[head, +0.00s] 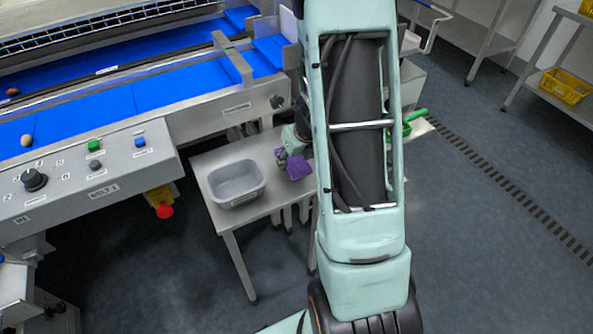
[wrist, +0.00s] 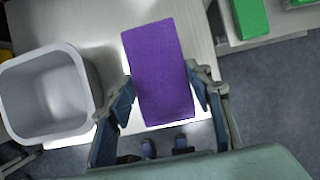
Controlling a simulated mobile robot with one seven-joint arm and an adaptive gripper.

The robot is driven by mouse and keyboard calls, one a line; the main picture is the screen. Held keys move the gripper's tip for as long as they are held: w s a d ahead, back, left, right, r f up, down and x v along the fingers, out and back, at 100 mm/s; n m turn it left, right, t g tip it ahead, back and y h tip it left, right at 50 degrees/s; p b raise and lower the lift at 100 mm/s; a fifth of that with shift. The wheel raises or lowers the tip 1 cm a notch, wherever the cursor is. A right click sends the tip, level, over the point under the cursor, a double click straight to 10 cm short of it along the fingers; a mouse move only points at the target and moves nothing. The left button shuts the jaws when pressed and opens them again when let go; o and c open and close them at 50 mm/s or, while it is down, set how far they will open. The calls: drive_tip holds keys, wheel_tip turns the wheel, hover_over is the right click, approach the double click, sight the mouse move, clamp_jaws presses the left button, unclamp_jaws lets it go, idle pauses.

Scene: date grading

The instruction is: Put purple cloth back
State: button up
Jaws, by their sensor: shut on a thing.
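The purple cloth (wrist: 157,70) is a flat folded rectangle between the fingers of my gripper (wrist: 166,100) in the wrist view. The gripper is shut on it, with a finger at each long side. In the head view the purple cloth (head: 298,168) shows beside my arm, over the small steel table (head: 232,222), with my gripper (head: 284,158) at its left. My arm hides part of the table and gripper there. I cannot tell whether the cloth touches the table.
A grey tub (head: 236,183) stands on the table left of the cloth; it looks empty inside. Green items (wrist: 250,18) lie on a surface at the right. The belt machine's control panel (head: 90,170) is at the left. A yellow crate (head: 565,86) sits on a far rack.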

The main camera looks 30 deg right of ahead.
sight(296, 167)
drive_tip(key=shift+w+d+f, duration=0.15)
drive_tip(key=shift+d+f, duration=0.2)
drive_tip(key=shift+f, duration=0.15)
wheel_tip(296, 167, down, 3)
drive_tip(key=b, duration=0.2)
drive_tip(key=shift+w+d+f+b, duration=0.1)
drive_tip(key=shift+f+b, duration=0.05)
drive_tip(key=shift+b, duration=0.2)
drive_tip(key=o, duration=0.7)
drive_tip(key=shift+f, duration=0.1)
drive_tip(key=shift+c, duration=0.2)
drive_tip(key=o, duration=0.4)
drive_tip(key=shift+o, duration=0.2)
